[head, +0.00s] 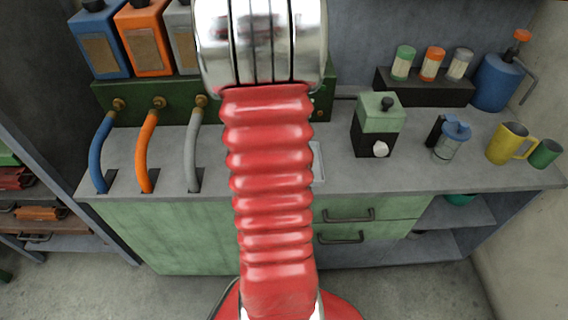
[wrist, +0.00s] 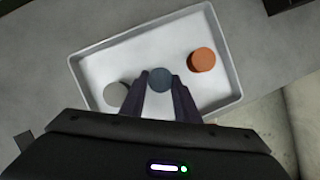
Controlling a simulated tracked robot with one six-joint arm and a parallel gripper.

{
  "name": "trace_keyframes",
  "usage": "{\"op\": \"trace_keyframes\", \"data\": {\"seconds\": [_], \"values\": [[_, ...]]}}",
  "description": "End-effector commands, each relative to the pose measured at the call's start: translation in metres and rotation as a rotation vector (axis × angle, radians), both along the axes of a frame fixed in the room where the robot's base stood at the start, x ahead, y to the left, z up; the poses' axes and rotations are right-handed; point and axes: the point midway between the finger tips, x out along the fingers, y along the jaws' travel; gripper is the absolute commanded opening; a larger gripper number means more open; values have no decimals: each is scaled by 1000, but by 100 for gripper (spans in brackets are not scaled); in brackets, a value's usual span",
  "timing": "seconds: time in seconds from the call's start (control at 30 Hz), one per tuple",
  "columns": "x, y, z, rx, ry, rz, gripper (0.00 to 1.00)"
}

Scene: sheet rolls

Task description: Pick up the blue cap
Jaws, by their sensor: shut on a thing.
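In the wrist view the blue cap (wrist: 160,79), a dark blue-grey round piece, is between the fingertips of my gripper (wrist: 160,84), which is shut on it. The cap is over the white tray (wrist: 226,103); I cannot tell whether it still touches the tray floor. An orange cap (wrist: 202,60) lies in the tray to the right and a grey-white cap (wrist: 115,94) to the left, partly behind a finger. In the head view my red arm hides the gripper and the caps; only a strip of the tray (head: 319,161) shows.
The grey counter (head: 345,185) carries a green and black box (head: 378,124), a clear blue-lidded jar (head: 449,141), a yellow mug (head: 508,143) and a green mug (head: 544,153) to the right. Blue, orange and grey hoses (head: 148,150) stand at the left.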

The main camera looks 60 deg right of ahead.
Motion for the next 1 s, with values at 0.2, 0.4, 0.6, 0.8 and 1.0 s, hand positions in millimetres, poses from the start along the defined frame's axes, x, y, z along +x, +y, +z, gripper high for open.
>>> {"op": "trace_keyframes", "data": {"seconds": [0.2, 0.4, 0.6, 0.8, 1.0], "values": [[0, 0, 1, 0, 1, 0, 7], [0, -1, 12, -3, -1, -1, 7], [0, -1, 38, -5, -2, -2, 7], [1, -1, 72, -5, -2, 0, 7], [0, -1, 95, -3, -1, 0, 7]]}}
